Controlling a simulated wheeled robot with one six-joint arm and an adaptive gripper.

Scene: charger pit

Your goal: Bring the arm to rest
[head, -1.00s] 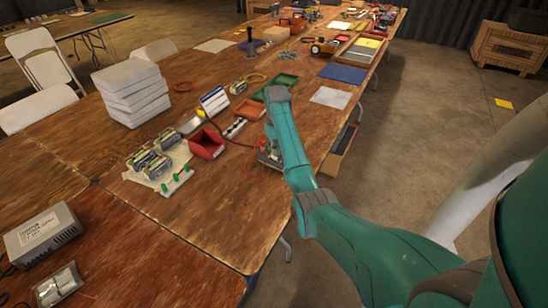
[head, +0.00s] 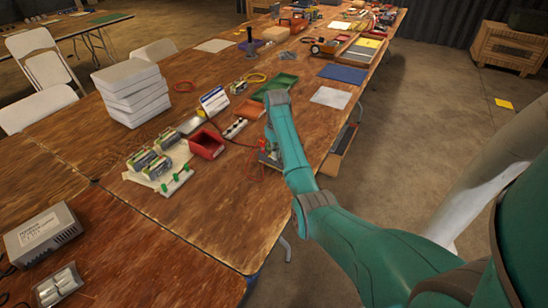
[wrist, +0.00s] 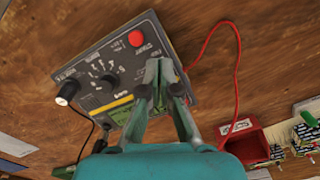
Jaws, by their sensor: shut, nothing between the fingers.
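My teal arm reaches out over the right side of the wooden table in the head view. My gripper (wrist: 158,75) shows in the wrist view with its grey fingertips together and nothing between them. It is above a dark charger box (wrist: 110,75) with a red button, a dial and a yellow stripe. I cannot tell whether the fingertips touch the box.
A white stack (head: 131,92) stands further left. The near tabletop is mostly bare.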

